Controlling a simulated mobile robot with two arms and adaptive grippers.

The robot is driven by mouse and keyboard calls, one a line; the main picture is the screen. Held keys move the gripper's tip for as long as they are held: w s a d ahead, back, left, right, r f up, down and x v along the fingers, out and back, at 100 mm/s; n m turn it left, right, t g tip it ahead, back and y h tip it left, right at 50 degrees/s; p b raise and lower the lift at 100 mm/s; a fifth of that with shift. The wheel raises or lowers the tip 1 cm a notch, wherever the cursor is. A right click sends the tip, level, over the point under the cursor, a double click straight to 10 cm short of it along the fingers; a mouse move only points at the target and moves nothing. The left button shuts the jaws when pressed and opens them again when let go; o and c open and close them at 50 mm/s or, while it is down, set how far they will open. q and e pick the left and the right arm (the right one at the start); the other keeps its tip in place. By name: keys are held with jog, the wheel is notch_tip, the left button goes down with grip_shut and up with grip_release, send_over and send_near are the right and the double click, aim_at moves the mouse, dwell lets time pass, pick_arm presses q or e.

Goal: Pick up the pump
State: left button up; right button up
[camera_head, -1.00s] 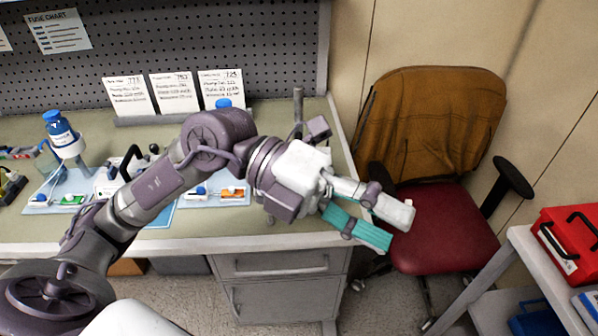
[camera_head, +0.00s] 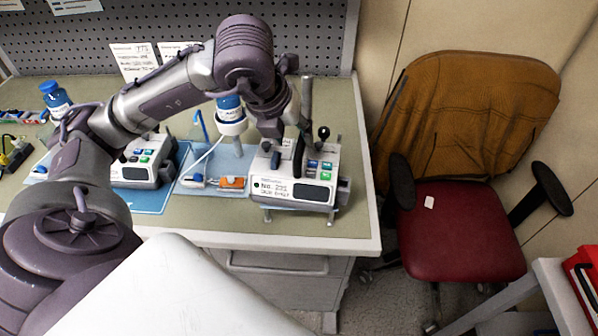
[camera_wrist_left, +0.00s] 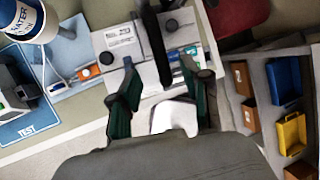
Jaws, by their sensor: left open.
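A white pump (camera_head: 292,190) with a label reading "No." and a black handle (camera_head: 299,155) stands on the bench near its right front edge. Whether a finger touches the handle cannot be told. A second pump (camera_head: 145,170) sits on a blue mat to the left. My right gripper is not in view.
A blue-capped bottle (camera_head: 231,112) stands in a holder behind the light blue mat (camera_head: 240,165). A metal post (camera_head: 306,100) rises behind the pump. A red chair (camera_head: 465,225) stands right of the bench. A cart (camera_head: 548,290) is at the lower right.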

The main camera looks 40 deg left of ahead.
aim_at(299, 147)
pick_arm(q)
jog(key=shift+p+x, duration=0.45)
jog(key=shift+x, duration=0.65)
jog(key=p+x, duration=0.1)
jog(key=x, duration=0.2)
jog(key=shift+d+f, duration=0.1)
jog(key=shift+f, duration=0.15)
jog(key=shift+w+f, duration=0.15)
jog(key=shift+f, duration=0.05)
jog(key=c, duration=0.4)
grip_shut()
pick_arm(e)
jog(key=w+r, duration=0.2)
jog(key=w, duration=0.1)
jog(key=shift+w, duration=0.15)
pick_arm(q)
jog(key=shift+r, duration=0.1)
